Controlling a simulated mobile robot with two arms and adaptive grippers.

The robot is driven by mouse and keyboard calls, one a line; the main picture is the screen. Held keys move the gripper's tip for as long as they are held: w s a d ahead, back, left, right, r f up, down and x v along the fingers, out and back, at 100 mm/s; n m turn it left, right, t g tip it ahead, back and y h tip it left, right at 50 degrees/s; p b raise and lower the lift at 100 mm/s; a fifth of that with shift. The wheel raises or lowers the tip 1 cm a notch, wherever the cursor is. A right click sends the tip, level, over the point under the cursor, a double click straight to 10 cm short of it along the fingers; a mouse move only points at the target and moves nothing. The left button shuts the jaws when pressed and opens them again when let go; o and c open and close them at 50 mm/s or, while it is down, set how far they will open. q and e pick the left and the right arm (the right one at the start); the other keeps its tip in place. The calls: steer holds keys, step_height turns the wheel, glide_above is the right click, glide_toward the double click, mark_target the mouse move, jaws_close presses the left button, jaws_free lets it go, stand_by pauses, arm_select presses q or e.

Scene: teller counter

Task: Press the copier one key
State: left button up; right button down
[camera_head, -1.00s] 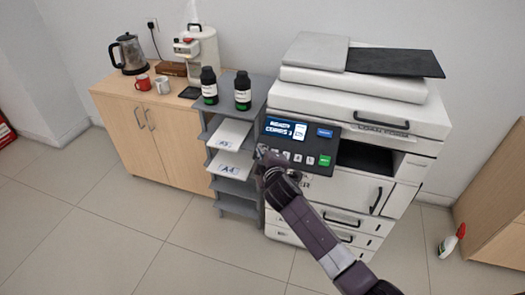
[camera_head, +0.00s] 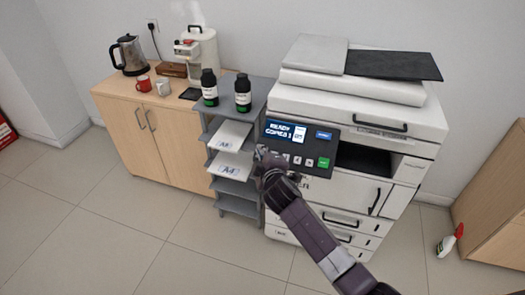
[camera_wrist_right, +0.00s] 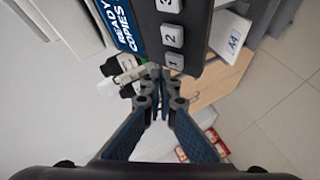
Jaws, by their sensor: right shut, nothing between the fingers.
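The copier (camera_head: 345,110) is a white machine with a dark control panel (camera_head: 268,147) on its front left. The panel's screen (camera_head: 285,132) seems to read "READY COPIES 1". My right gripper (camera_head: 262,154) is shut and empty at the panel's lower left corner, hiding the leftmost keys in the head view. In the right wrist view, the one key (camera_wrist_right: 174,61) is a light grey key beside the closed fingertips (camera_wrist_right: 160,78). I cannot tell whether they touch it. The two key (camera_wrist_right: 172,35) and the three key (camera_wrist_right: 168,6) line up beyond it. My left gripper is out of view.
A grey shelf rack (camera_head: 262,90) with paper and two dark bottles stands left of the copier. A wooden cabinet (camera_head: 175,135) holds a kettle, mugs and a white machine. A spray bottle (camera_head: 450,241) stands on the floor at right.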

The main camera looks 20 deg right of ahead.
steer(key=r+p, duration=0.1)
steer(key=s+a+r+p, duration=0.1)
steer(key=p, duration=0.1)
steer(key=s+r+p, duration=0.1)
steer(key=r, duration=0.1)
steer(key=shift+s+a+r+p, duration=0.1)
steer(key=shift+a+p, duration=0.15)
steer(key=shift+p, duration=0.1)
stand_by(0.7)
